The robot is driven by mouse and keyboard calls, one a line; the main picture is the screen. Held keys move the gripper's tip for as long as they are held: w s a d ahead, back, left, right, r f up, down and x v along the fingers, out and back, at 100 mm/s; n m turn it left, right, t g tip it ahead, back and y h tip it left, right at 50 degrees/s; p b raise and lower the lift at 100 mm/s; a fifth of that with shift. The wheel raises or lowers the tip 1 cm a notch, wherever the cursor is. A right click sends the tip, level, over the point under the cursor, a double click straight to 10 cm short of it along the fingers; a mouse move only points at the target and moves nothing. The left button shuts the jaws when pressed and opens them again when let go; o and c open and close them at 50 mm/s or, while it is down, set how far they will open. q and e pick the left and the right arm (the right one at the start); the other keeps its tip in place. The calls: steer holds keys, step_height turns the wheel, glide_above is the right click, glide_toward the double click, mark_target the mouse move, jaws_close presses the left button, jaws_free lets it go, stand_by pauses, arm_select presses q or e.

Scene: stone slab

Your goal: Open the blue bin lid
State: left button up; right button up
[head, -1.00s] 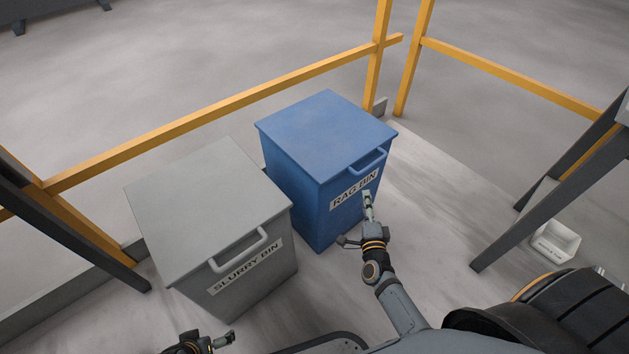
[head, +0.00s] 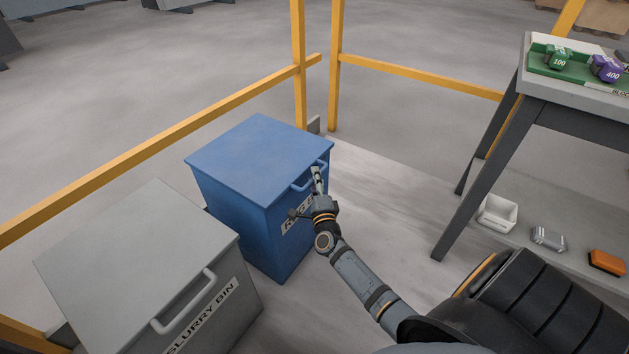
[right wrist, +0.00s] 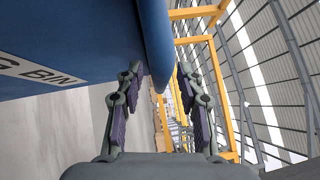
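The blue bin (head: 240,222) stands upright with its flat lid (head: 258,152) down. A blue bar handle (head: 304,183) sits at the lid's front edge, above a partly covered "RAG BIN" label (head: 292,228). My right gripper (head: 317,176) is at the right end of this handle. In the right wrist view my right gripper (right wrist: 158,72) is open, with the blue handle (right wrist: 155,45) reaching down between its fingertips. I see a gap beside the right finger; contact with the left finger is unclear. My left gripper is out of view.
A grey slurry bin (head: 140,255) stands close at the left. Yellow railings (head: 150,150) run behind the bins. Floor between bin and table is clear.

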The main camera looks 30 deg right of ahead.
steer(key=shift+w+d, duration=0.1)
steer(key=shift+w, duration=0.05)
steer(key=shift+c, duration=0.4)
jaws_close()
